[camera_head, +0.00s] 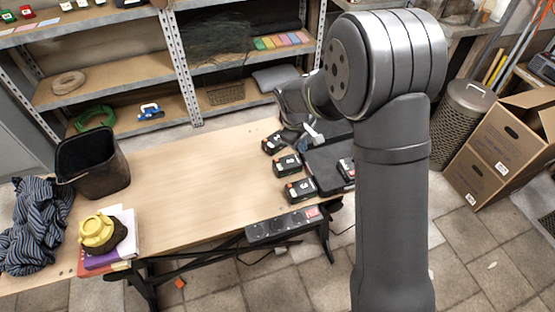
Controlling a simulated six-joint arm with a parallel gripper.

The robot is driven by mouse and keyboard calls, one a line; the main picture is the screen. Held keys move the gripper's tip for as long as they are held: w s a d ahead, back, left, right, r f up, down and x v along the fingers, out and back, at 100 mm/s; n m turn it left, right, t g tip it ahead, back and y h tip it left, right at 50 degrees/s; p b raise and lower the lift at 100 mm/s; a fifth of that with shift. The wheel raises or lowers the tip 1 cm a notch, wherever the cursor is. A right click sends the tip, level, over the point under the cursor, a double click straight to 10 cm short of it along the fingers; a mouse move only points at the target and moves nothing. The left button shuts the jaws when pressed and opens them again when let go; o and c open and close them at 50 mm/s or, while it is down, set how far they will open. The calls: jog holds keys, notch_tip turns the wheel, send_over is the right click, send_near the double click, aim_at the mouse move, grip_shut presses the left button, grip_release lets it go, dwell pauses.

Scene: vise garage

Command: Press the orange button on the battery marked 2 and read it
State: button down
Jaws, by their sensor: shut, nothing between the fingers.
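Several black batteries stand at the right end of the wooden table: a far one (272,144), a middle one (287,165) and a near one (300,189). Small orange-red spots show on some of them. Which one is marked 2 I cannot tell at this size. Another dark block with a red and white mark (346,168) sits on a black case or mat (322,165), partly hidden by my arm. My gripper (296,138) is shut and empty, low beside the far battery; whether it touches it I cannot tell.
A black bin (92,163), striped cloth (38,222) and yellow object on books (98,233) stand at the left. The table's middle (190,185) is clear. Shelves (110,72) stand behind.

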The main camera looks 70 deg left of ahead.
jog(key=n+t, duration=0.2)
jog(key=n+t+y, duration=0.3)
jog(key=n+y, duration=0.2)
jog(key=n, duration=0.3)
send_over(274, 163)
jog(key=shift+w+r, duration=0.1)
jog(key=shift+r, duration=0.15)
jog(key=shift+f, duration=0.1)
jog(key=shift+f, duration=4.3)
jog(key=shift+f, duration=0.45)
